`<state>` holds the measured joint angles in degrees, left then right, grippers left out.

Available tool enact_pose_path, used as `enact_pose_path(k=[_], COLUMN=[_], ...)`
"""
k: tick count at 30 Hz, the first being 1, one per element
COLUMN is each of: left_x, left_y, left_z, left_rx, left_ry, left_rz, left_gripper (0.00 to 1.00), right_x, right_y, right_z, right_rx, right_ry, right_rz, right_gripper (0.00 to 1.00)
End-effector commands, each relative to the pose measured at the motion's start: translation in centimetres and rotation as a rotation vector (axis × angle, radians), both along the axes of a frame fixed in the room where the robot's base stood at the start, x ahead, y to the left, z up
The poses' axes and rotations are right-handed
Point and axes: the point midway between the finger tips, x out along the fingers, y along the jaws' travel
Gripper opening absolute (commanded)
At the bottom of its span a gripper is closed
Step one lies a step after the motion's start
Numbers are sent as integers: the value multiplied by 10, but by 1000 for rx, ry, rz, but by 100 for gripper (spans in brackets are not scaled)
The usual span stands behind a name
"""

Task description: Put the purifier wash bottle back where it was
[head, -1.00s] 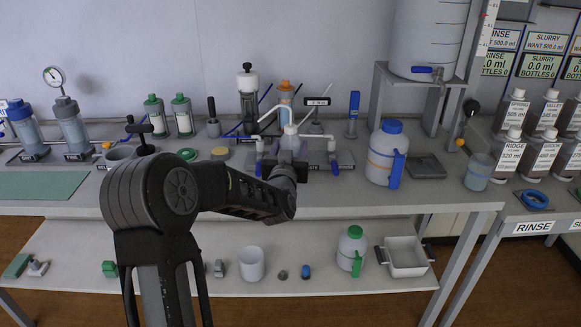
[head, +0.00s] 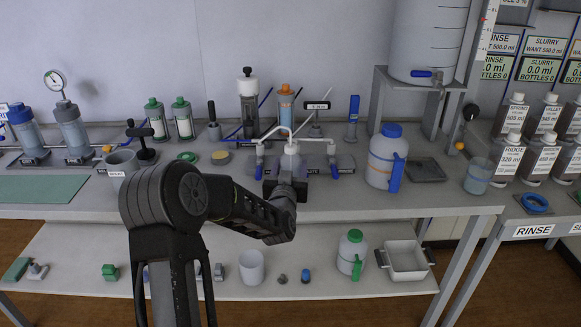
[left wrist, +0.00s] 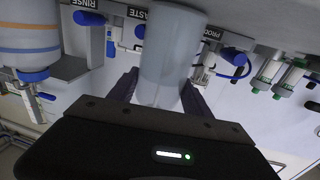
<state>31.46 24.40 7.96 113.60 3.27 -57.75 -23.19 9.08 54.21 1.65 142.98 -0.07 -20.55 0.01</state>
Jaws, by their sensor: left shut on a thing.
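The wash bottle (head: 291,160) is pale and translucent with a whitish top. In the head view it is upright above the bench, in front of the labelled station with blue-handled taps (head: 334,168). My left gripper (head: 287,187) is shut on it from the front, and my gripper hides its lower part. In the left wrist view the bottle (left wrist: 170,60) sits between the two fingers (left wrist: 158,92). Labels RINSE, WASTE and one starting PRODU show around it, upside down. I cannot tell whether its base touches the bench. My right gripper is not in view.
A blue-capped jug (head: 383,160) stands right of the bottle, beside a dark tray (head: 425,170). A grey cup (head: 122,163) and a yellow disc (head: 221,156) are to the left. Bare bench front lies right of my gripper.

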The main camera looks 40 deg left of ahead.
Motion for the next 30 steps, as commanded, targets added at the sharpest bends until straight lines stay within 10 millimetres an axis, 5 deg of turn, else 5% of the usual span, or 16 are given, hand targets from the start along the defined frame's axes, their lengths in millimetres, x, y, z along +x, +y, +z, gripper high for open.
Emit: enact_pose_path(k=[3, 4, 11, 23, 30], left_x=[0, 0, 0, -1, -32], left_y=[0, 0, 0, -1, -19], left_z=[-2, -2, -2, 1, -1], left_rx=[1, 0, 0, 0, 0], left_ry=[-2, 0, 1, 1, 1], left_rz=[0, 0, 0, 0, -2], left_gripper=[35, 59, 78, 79, 79], right_x=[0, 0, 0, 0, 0], right_y=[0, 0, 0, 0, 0], right_z=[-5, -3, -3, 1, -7], right_rx=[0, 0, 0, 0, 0], right_ry=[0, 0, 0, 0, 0], right_rz=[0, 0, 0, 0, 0], right_gripper=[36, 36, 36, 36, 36])
